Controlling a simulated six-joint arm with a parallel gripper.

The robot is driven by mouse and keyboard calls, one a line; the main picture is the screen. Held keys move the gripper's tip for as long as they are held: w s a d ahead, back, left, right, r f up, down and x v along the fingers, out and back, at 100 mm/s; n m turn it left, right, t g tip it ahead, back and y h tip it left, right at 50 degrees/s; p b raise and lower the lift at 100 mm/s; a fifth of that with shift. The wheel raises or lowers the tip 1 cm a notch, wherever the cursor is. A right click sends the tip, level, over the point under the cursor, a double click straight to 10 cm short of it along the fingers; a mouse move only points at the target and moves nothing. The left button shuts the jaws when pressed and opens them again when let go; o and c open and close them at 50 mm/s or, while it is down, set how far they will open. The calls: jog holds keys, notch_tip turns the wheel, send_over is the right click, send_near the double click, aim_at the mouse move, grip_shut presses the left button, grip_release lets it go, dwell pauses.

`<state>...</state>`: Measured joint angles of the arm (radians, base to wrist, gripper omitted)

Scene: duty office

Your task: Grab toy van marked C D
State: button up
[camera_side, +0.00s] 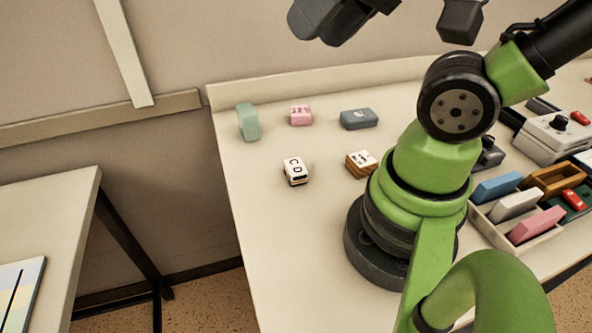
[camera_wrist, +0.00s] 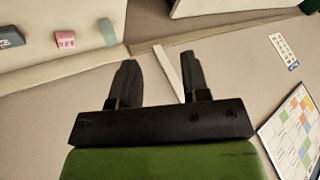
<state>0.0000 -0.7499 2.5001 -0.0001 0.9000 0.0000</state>
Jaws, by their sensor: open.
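The toy van marked C D (camera_side: 295,172) is white with dark lower parts. It stands on the pale table, left of my arm's base in the side view. It does not show in the wrist view. My gripper (camera_wrist: 157,78) is open in the wrist view, with its two dark fingers apart and nothing between them. It is away from the van.
A white-and-brown toy van (camera_side: 361,164) stands right of it. Behind are a teal block (camera_side: 248,122), a pink block (camera_side: 300,116) and a grey-blue block (camera_side: 359,119). A divided tray (camera_side: 480,219) with coloured blocks lies right of my base. The table's front left is clear.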

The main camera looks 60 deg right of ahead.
jog(key=o, duration=0.8)
jog(key=m+g+h, duration=0.2)
jog(key=m+g, duration=0.5)
jog(key=m, duration=1.5)
send_over(296, 166)
notch_tip(296, 166, down, 20)
jog(key=shift+d+f+m, duration=0.1)
jog(key=shift+f+m, duration=0.3)
jog(key=shift+f, duration=4.95)
